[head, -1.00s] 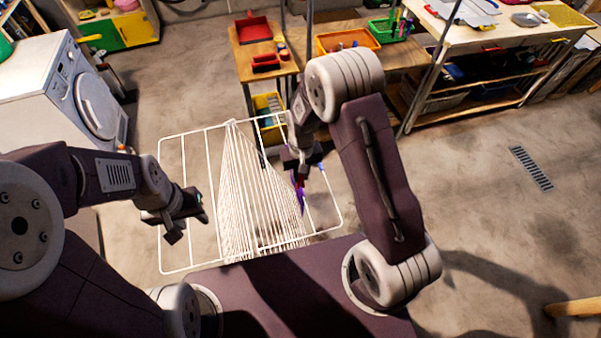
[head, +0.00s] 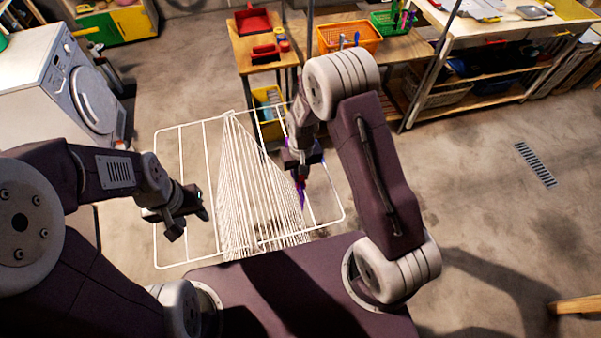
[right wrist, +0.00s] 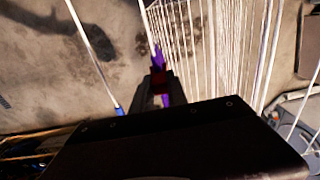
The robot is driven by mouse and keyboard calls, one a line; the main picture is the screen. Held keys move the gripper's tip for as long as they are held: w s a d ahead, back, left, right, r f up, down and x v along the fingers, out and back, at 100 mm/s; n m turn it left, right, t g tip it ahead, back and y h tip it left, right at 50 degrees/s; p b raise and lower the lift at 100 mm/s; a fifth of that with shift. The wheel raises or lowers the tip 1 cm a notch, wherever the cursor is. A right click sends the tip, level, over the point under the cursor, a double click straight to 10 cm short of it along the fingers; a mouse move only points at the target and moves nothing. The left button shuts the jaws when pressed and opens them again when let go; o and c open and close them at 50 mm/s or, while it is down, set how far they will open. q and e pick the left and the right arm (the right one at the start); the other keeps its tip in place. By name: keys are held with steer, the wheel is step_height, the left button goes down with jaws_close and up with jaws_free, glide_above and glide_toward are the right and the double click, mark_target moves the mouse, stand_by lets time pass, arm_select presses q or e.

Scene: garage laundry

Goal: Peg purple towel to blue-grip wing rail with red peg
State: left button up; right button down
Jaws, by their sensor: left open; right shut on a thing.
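The white drying rack (head: 181,195) stands in front of me with its wings spread. A blue grip (right wrist: 119,111) marks a rail of its right wing; it shows small in the head view (head: 322,163). The purple towel (head: 302,196) appears as a narrow strip below my right gripper (head: 300,174), at the right wing. In the right wrist view the red peg (right wrist: 160,82) is between my right fingertips, with purple towel (right wrist: 157,57) beyond it. My right gripper is shut on the peg; whether the peg grips towel and rail is unclear. My left gripper (head: 190,216) is open and empty over the left wing.
A washing machine (head: 60,85) stands at the left. A wooden bench (head: 262,50) with a red dustpan and an orange basket (head: 350,37) is behind the rack. A yellow crate (head: 267,118) sits below it. The floor to the right is clear around a drain grate (head: 535,165).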

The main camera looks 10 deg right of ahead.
steer(key=shift+f, duration=0.25)
steer(key=c, duration=1.2)
jaws_free()
steer(key=shift+d, duration=0.1)
steer(key=shift+c, duration=0.2)
steer(key=shift+r, duration=0.15)
step_height(320, 180, up, 9)
steer(key=shift+f+b, duration=0.1)
steer(key=shift+b, duration=0.35)
